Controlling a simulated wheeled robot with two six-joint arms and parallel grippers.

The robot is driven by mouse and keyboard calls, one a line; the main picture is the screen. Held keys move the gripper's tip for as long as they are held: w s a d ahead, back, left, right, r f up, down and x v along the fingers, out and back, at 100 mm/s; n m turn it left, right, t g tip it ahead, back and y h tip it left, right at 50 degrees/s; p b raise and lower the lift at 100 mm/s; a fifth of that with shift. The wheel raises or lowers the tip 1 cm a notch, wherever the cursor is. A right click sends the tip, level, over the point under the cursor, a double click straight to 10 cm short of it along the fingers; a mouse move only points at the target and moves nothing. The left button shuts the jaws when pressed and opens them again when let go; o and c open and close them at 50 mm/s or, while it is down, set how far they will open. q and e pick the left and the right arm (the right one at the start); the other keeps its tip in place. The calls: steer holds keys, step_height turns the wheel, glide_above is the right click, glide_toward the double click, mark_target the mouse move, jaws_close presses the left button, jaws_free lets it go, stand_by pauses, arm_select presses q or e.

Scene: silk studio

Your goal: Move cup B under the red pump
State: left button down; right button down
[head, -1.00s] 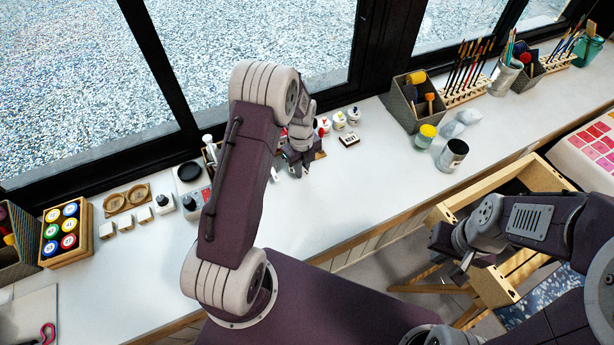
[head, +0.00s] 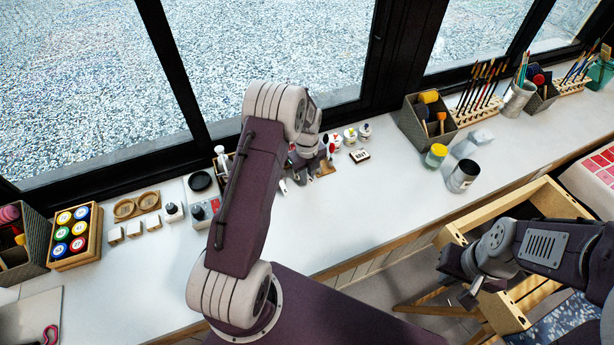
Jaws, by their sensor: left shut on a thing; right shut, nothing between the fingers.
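My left gripper (head: 298,180) points down over the white worktop, in the middle of the head view. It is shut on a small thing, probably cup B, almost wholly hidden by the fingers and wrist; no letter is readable. Small bottles with coloured tops stand just right of it, against the window side. The nearest one, with a red mark (head: 335,141), seems to be the red pump and is partly hidden by my wrist. My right gripper (head: 467,290) is shut and empty, low at the right near the open wooden drawer.
A small dark-lettered block (head: 359,155) stands in front of the bottles. A wooden tray of coloured pots (head: 92,254) and several small white blocks (head: 134,229) stand at the left. The worktop's front middle is clear.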

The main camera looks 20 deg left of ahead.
arm_select(q)
steer(key=shift+f, duration=0.5)
steer(key=c, duration=1.3)
jaws_free()
steer(key=shift+c, duration=0.2)
steer(key=shift+r, duration=0.15)
step_height(320, 180, up, 9)
steer(key=shift+f+b, duration=0.1)
steer(key=shift+b, duration=0.55)
